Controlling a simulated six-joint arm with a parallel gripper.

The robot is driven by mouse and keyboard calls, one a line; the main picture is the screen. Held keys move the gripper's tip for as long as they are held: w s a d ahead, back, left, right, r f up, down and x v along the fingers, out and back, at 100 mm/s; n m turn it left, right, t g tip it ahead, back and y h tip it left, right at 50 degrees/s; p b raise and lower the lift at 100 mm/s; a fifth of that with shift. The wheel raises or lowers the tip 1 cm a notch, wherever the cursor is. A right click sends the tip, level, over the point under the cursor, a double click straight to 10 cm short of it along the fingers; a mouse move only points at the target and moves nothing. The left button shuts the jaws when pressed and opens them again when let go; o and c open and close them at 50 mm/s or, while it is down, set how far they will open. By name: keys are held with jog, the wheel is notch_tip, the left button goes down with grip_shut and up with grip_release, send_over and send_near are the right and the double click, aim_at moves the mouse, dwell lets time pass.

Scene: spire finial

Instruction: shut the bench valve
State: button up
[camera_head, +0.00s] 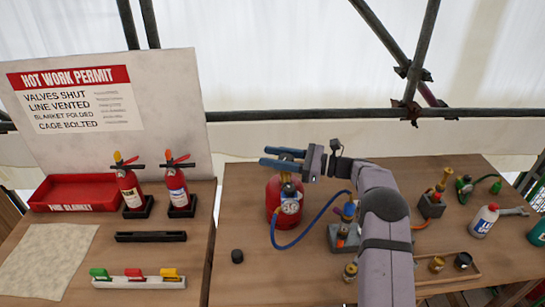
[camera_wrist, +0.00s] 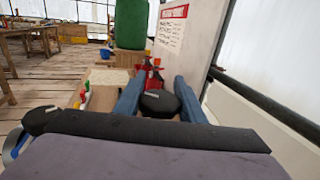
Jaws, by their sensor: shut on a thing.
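My gripper (camera_head: 283,158) points left over the top of a red gas cylinder (camera_head: 274,192) with a round gauge (camera_head: 291,207). In the wrist view, the blue fingers are on either side of a black round knob (camera_wrist: 160,103), and I am shut on it. The fingers hide the cylinder's top in the head view, so I cannot tell how the knob joins it. A blue hose (camera_head: 318,228) runs from the cylinder to a grey fitting block (camera_head: 340,245), partly behind my arm. I cannot tell whether the bench valve is on the cylinder or the block.
Two small red extinguishers (camera_head: 129,187) stand on the left table beside a red tray (camera_head: 75,192). A black cap (camera_head: 237,256) lies on the bench. A white bottle (camera_head: 484,220) and brass fittings (camera_head: 437,264) are at right. The bench around the black cap is clear.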

aim_at(293, 160)
jog(key=shift+w+d+f+m+t+h+b, duration=0.1)
jog(key=shift+w+m+t+h+b, duration=0.2)
jog(key=shift+m+t, duration=0.35)
jog(key=shift+d+r+m+t+h+b, duration=0.1)
jog(key=shift+m+t+h, duration=0.35)
jog(key=shift+t, duration=0.45)
jog(key=shift+w+f+m+t+h+b, duration=0.1)
jog(key=shift+w+m+t+h+b, duration=0.1)
jog(key=shift+m+t+h, duration=0.4)
jog(key=shift+w+d+m+t+b, duration=0.1)
jog(key=shift+m+t+b, duration=0.3)
jog(key=shift+t, duration=0.35)
jog(key=shift+h, duration=0.25)
jog(key=o, duration=1)
jog(key=shift+o, duration=0.2)
jog(key=shift+d, duration=0.1)
jog(key=b+v, duration=0.2)
jog(key=v, duration=0.4)
jog(key=shift+s+d+b, duration=0.3)
jog(key=shift+s+d, duration=0.15)
